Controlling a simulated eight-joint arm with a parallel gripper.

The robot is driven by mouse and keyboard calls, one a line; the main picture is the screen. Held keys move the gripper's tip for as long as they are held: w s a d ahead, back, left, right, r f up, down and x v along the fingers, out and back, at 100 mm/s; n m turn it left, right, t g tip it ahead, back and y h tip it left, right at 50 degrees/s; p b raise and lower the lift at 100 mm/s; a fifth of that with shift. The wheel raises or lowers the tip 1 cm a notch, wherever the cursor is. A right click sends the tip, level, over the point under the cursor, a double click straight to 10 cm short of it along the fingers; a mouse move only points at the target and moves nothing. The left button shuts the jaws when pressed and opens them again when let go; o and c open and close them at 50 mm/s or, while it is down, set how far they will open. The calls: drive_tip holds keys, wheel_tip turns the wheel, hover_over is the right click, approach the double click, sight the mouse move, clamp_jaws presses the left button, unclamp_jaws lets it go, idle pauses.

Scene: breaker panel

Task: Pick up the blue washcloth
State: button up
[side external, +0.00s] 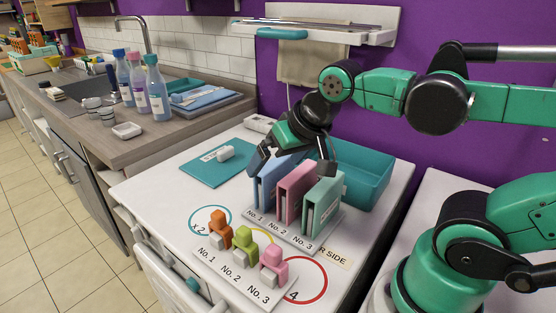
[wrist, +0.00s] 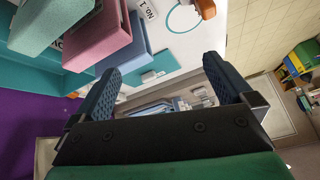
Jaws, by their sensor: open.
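My gripper (side external: 292,162) is open above the back of the upright blocks in the side view. In the wrist view, its two dark fingers (wrist: 163,78) stand wide apart with nothing held between them. A flat blue folded-looking item (side external: 205,98) lies on the grey counter behind the white table. It may be the blue washcloth, but I cannot tell cloth from board. Blue and pale items (wrist: 160,107) show small between the fingers in the wrist view. My gripper is well apart from the counter.
Blue (side external: 268,182), pink (side external: 296,190) and green (side external: 323,204) binder-like blocks stand under my gripper. A teal bin (side external: 374,177) is behind them. Several bottles (side external: 156,92) stand on the counter left of the blue item. A teal mat (side external: 205,173) lies on the table.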

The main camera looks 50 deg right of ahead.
drive_tip(key=shift+s+a+f+n, duration=0.1)
drive_tip(key=shift+a+f+n, duration=0.05)
drive_tip(key=shift+f+n, duration=0.3)
drive_tip(key=shift+s+a+f+n, duration=0.1)
drive_tip(key=shift+f+n, duration=0.2)
drive_tip(key=shift+n, duration=0.25)
drive_tip(key=shift+s+a+f+n+t, duration=0.15)
drive_tip(key=shift+f+n+t, duration=0.15)
drive_tip(key=shift+f+n, duration=0.35)
drive_tip(key=c, duration=0.4)
drive_tip(key=shift+r, duration=0.15)
